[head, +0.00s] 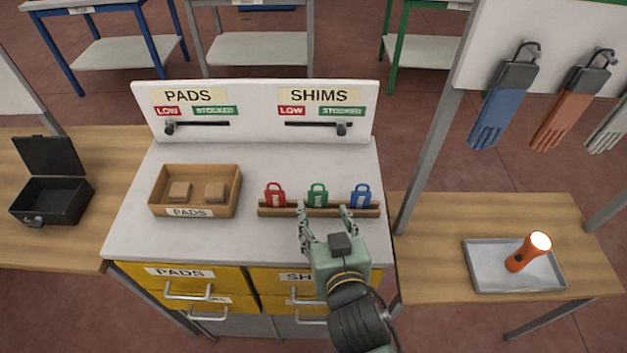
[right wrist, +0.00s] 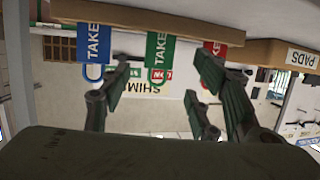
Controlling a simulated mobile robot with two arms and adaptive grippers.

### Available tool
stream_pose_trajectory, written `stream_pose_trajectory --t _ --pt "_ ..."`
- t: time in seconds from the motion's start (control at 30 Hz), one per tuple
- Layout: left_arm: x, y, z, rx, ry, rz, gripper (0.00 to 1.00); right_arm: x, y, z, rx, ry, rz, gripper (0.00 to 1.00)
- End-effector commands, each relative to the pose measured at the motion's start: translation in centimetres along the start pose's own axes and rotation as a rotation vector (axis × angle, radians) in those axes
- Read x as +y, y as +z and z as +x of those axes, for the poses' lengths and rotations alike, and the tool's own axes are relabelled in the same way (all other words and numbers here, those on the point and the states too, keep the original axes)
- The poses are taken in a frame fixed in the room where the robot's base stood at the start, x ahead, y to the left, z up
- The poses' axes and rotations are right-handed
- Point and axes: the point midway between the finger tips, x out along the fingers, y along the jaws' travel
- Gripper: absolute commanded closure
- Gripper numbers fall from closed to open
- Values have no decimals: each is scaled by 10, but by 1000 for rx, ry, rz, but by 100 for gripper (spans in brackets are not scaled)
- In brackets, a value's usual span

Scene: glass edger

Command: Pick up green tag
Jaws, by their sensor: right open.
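The green tag (head: 317,195) stands upright in a wooden holder (head: 275,210) on the grey top of the cabinet, between a red tag (head: 275,195) and a blue tag (head: 360,196). In the right wrist view the green tag (right wrist: 159,52) appears upside down, lying between the open fingers in the picture. My right gripper (head: 325,214) is open and empty, just in front of the holder, with its fingertips on either side of the green tag in the picture. I cannot tell whether the fingers touch anything. My left gripper is not in view.
A wooden PADS box (head: 157,205) with two blocks sits left of the holder. A sign board (head: 255,112) with sliders stands behind. A black case (head: 52,200) lies open at left. A grey tray (head: 485,270) with an orange flashlight (head: 524,255) is at right; gloves (head: 500,105) hang above.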

Motion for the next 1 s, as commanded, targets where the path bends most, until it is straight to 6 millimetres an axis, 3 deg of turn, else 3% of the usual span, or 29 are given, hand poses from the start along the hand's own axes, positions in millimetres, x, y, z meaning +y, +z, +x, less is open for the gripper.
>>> stream_pose_trajectory --t 0.13,0.3,0.43,0.57,0.8,0.93,1.0 --pt "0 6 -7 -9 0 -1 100 0 -3 14 2 0 -3 44" --pt "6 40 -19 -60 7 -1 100 1 -4 31 1 1 -2 44" --pt "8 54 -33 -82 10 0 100 2 -6 48 0 0 -3 44" --pt "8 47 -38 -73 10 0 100 3 -4 66 1 1 -1 44" --pt "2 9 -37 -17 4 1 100 2 -2 77 1 0 1 44" --pt "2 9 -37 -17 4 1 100 2 -1 77 1 0 1 44" --pt "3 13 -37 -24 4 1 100 2 -1 76 1 0 0 50"
